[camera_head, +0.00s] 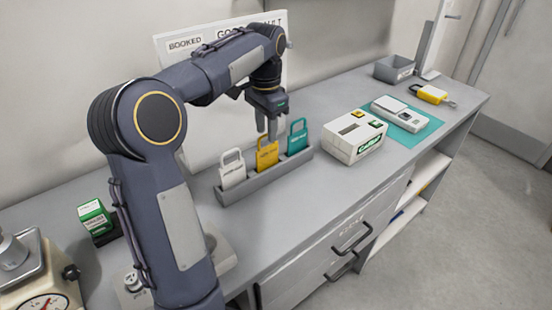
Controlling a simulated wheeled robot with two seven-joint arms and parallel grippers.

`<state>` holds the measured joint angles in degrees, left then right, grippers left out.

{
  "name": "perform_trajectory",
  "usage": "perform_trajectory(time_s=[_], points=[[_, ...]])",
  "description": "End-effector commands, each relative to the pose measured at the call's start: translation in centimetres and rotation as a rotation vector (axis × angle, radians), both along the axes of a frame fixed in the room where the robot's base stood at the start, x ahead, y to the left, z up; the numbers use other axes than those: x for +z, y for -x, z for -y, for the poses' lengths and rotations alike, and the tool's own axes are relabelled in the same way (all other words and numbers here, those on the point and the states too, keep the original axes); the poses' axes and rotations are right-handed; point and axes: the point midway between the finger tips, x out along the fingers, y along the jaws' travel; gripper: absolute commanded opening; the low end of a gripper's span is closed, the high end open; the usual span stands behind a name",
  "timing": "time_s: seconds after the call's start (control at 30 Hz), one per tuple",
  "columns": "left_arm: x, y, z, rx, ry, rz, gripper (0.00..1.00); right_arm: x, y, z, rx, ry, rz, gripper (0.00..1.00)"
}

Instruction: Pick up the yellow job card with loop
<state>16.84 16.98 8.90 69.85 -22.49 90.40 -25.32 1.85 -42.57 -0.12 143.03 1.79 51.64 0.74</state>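A yellow job card with loop (267,155) stands in a grey rack (240,190) on the counter, between a white card (232,174) and a teal card (298,140). My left gripper (267,138) points down right above the yellow card, with its fingertips at the loop. The fingers cover most of the loop, and I cannot tell whether they are closed on it. My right gripper is not in view.
A white box with a slot (345,145) stands right of the rack. A white device (398,110) sits on a teal mat (425,122); another yellow tag (432,94) lies beyond it. A grey bin (393,69) is at the back. A green box (95,217) and a scale (40,285) are left.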

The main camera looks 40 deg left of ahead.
Motion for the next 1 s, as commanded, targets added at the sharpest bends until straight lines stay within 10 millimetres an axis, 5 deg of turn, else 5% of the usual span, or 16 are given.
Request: perform_trajectory(time_s=[0.4, 0.7, 1.0], points=[[-5.5, 0.2, 0.2, 0.001, 0.001, 0.0, 0.33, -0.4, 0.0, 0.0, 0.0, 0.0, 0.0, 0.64], [-6.0, 0.2, 0.3, 0.001, 0.001, 0.003, 0.33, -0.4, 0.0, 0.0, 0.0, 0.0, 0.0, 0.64], [-6.0, 0.2, 0.3, 0.001, 0.001, 0.003, 0.0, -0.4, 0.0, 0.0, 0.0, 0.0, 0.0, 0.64]])
